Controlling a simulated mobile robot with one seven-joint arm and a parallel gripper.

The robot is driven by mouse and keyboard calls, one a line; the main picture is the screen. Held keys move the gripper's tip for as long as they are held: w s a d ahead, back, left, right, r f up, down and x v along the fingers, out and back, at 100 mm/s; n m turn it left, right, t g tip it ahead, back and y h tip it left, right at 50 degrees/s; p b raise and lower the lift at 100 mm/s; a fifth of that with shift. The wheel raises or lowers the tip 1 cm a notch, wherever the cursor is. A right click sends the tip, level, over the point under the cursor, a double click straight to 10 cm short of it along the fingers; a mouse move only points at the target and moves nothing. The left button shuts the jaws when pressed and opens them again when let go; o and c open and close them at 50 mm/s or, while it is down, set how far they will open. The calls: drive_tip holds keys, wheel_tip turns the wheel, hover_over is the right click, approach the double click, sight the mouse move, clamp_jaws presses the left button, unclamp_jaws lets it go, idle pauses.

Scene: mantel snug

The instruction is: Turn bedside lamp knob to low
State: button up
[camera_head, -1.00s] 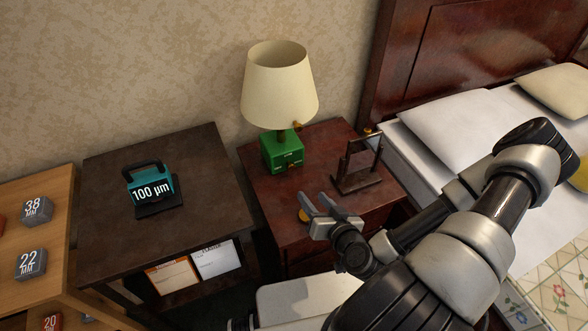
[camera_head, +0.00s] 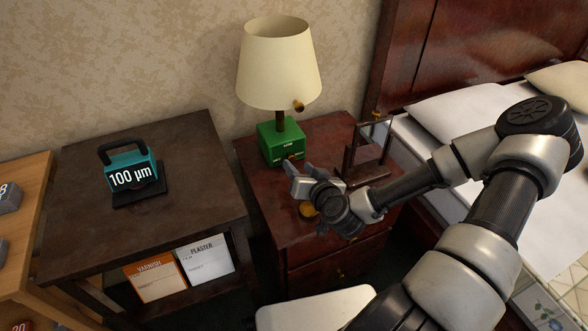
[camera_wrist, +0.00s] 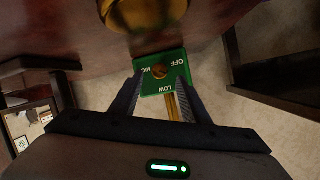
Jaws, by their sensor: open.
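The bedside lamp has a cream shade (camera_head: 278,65) and a green box base (camera_head: 279,138) on the dark red nightstand. In the wrist view, which is upside down, the base's green face (camera_wrist: 148,88) carries the words OFF, LOW and a partly hidden one starting "HIG". A small round brownish knob (camera_wrist: 159,72) sits mid-face; its pointing direction is too small to tell. My gripper (camera_head: 299,173) is open and empty, low in front of the green base. In the wrist view, its fingers (camera_wrist: 158,82) are apart, one on each side of the face, with the knob between them in the picture.
A brass round thing (camera_head: 307,210) lies near my gripper on the nightstand (camera_head: 345,130). A dark wooden frame stand (camera_head: 366,172) stands right of the lamp. A dark side table (camera_head: 75,205) with a teal block (camera_head: 131,174) is at left. The bed is at right.

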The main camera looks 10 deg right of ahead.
sight(292, 160)
drive_tip(key=shift+b+x, duration=0.4)
drive_tip(key=shift+x, duration=1.95)
drive_tip(key=c, duration=1)
